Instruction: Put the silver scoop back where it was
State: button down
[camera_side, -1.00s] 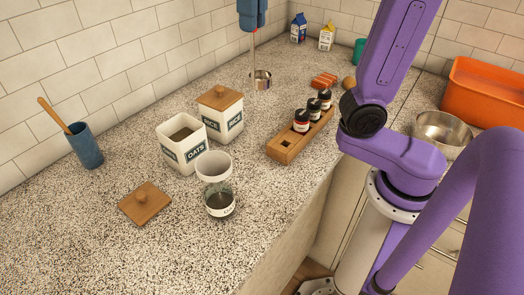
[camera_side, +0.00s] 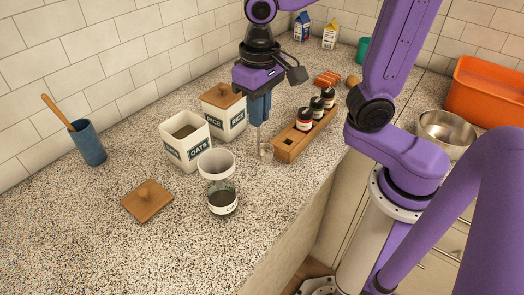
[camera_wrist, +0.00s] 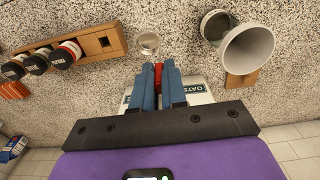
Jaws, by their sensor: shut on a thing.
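My gripper (camera_side: 260,121) points down over the counter, between the lidded rice canister (camera_side: 224,119) and the wooden spice rack (camera_side: 287,150). Its blue fingers are shut on the upright handle of the silver scoop (camera_side: 265,150). In the wrist view the fingers (camera_wrist: 158,78) close around a red part of the handle, and the round scoop bowl (camera_wrist: 149,42) shows beyond their tips. The bowl is low beside the near-left end of the rack. I cannot tell whether it touches the counter. The fingers hide the upper handle in the side view.
The open oats canister (camera_side: 184,150) and a glass jar (camera_side: 222,202) with a white funnel (camera_side: 216,165) stand left of the scoop. A wooden lid (camera_side: 147,201) lies on the counter. The rack holds several spice jars and an empty square hole. The front counter is clear.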

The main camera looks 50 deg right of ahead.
send_over(259, 155)
jog(key=shift+f, duration=3.05)
jog(key=c, duration=1.2)
grip_release()
jog(key=shift+o, duration=0.2)
notch_tip(259, 155, up, 12)
jog(key=shift+s+d+r, duration=0.1)
jog(key=shift+s, duration=0.05)
jog(key=s+d+f+n, duration=0.3)
jog(key=s+f+n, duration=0.2)
jog(key=s+n, duration=0.1)
jog(key=s+d+f+n, duration=0.3)
jog(key=s+f+n, duration=0.2)
jog(key=s+n, duration=0.1)
jog(key=shift+s+d+f+n, duration=0.15)
jog(key=shift+s+d+n, duration=0.2)
jog(key=shift+s, duration=0.55)
